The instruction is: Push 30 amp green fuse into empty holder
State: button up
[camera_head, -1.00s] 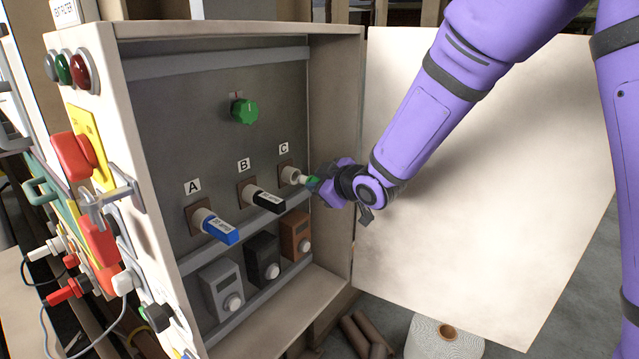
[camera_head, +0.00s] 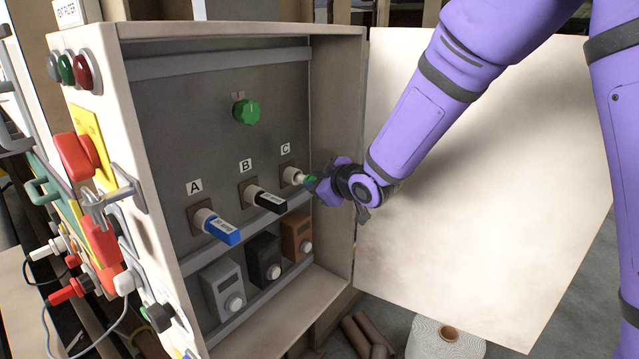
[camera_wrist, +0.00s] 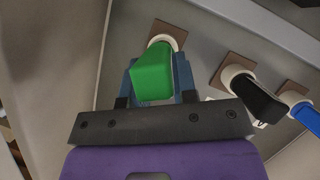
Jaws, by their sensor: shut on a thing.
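The green fuse (camera_wrist: 152,76) is held between the fingers of my gripper (camera_wrist: 156,90) in the wrist view. Its far end lines up with the white round holder C (camera_wrist: 164,41) on its brown plate. In the head view the green fuse (camera_head: 311,182) meets holder C (camera_head: 291,175), with my gripper (camera_head: 320,185) shut on its outer end. Whether the fuse is fully seated cannot be told. Holder A has a blue fuse (camera_head: 222,231) and holder B a black fuse (camera_head: 266,199).
The open cabinet's right wall (camera_head: 338,150) stands close to my gripper, and its white door (camera_head: 480,240) is swung open behind my arm. A green knob (camera_head: 246,111) is above the holders. Grey, black and brown boxes (camera_head: 296,236) sit below.

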jog(key=shift+w+a, duration=0.85)
jog(key=shift+a, duration=0.3)
jog(key=o, duration=1)
jog(key=v, duration=1)
jog(key=shift+s+d+r, duration=0.15)
jog(key=shift+s+d, duration=0.1)
jog(key=shift+d, duration=0.05)
